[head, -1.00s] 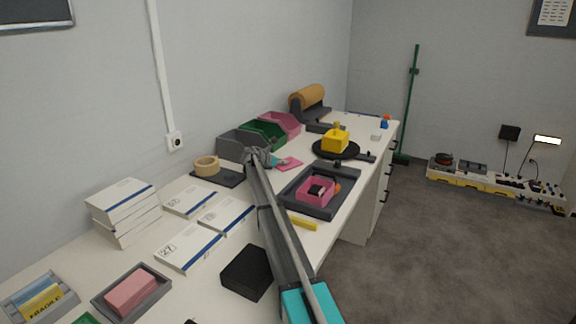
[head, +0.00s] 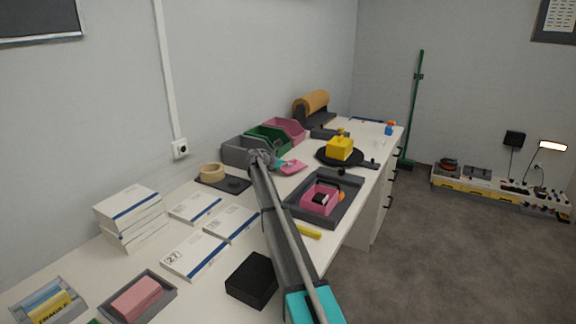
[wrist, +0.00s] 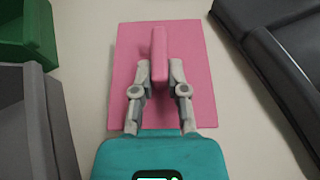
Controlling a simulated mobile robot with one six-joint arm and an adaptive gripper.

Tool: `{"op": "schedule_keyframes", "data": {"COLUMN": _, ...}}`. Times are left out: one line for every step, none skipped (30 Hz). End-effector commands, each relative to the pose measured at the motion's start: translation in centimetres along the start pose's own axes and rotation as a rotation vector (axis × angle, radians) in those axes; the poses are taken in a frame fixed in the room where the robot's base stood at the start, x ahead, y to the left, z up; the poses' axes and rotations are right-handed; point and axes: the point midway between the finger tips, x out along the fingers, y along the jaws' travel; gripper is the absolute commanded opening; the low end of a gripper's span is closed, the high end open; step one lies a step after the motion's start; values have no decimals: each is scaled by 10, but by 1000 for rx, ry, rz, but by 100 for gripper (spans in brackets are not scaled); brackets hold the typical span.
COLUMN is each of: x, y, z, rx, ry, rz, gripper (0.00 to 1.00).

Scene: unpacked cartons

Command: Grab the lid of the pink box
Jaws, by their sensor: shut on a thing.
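The pink lid (wrist: 132,52) is a flat rectangular plate with an upright pink handle (wrist: 158,48) in its middle. My gripper (wrist: 159,78) is shut on this handle, one finger on each side. The lid also shows in the head view (head: 294,167), at the end of my arm near the green and grey bins. I cannot tell whether it is raised off the table. The pink box (head: 309,202) stands open in a dark grey tray (head: 345,205), with a black and white thing inside.
Grey (head: 238,154), green (head: 262,146) and pink (head: 284,131) bins stand along the wall. A black pan (head: 325,155) holding a yellow box (head: 340,148) sits beyond the lid. White cartons (head: 192,254) and a black block (head: 251,279) lie nearer.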

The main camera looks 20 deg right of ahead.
Motion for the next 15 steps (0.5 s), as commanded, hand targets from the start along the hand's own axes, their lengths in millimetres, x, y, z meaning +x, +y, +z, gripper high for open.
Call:
{"op": "schedule_keyframes", "data": {"x": -4, "y": 0, "z": 9, "rx": 0, "ry": 0, "rz": 0, "gripper": 0}}
{"op": "schedule_keyframes", "data": {"x": -5, "y": 0, "z": 12, "rx": 0, "ry": 0, "rz": 0, "gripper": 0}}
{"op": "schedule_keyframes", "data": {"x": -7, "y": -6, "z": 16, "rx": 0, "ry": 0, "rz": -1, "gripper": 0}}
{"op": "schedule_keyframes", "data": {"x": -9, "y": -9, "z": 19, "rx": 0, "ry": 0, "rz": -1, "gripper": 0}}
{"op": "schedule_keyframes", "data": {"x": -10, "y": -12, "z": 22, "rx": 0, "ry": 0, "rz": 0, "gripper": 0}}
{"op": "schedule_keyframes", "data": {"x": -12, "y": -16, "z": 26, "rx": 0, "ry": 0, "rz": 0, "gripper": 0}}
{"op": "schedule_keyframes", "data": {"x": -14, "y": -19, "z": 30, "rx": 0, "ry": 0, "rz": 0, "gripper": 0}}
{"op": "schedule_keyframes", "data": {"x": -15, "y": -22, "z": 33, "rx": 0, "ry": 0, "rz": 0, "gripper": 0}}
{"op": "schedule_keyframes", "data": {"x": -17, "y": -25, "z": 37, "rx": 0, "ry": 0, "rz": 0, "gripper": 0}}
{"op": "schedule_keyframes", "data": {"x": -18, "y": -28, "z": 40, "rx": 0, "ry": 0, "rz": 0, "gripper": 0}}
{"op": "schedule_keyframes", "data": {"x": -20, "y": -31, "z": 43, "rx": 0, "ry": 0, "rz": 0, "gripper": 0}}
{"op": "schedule_keyframes", "data": {"x": -22, "y": -35, "z": 48, "rx": 0, "ry": 0, "rz": 0, "gripper": 0}}
{"op": "schedule_keyframes", "data": {"x": -23, "y": -38, "z": 51, "rx": 0, "ry": 0, "rz": 0, "gripper": 0}}
{"op": "schedule_keyframes", "data": {"x": -24, "y": -41, "z": 54, "rx": 0, "ry": 0, "rz": 0, "gripper": 0}}
{"op": "schedule_keyframes", "data": {"x": -26, "y": -45, "z": 58, "rx": 0, "ry": 0, "rz": 0, "gripper": 0}}
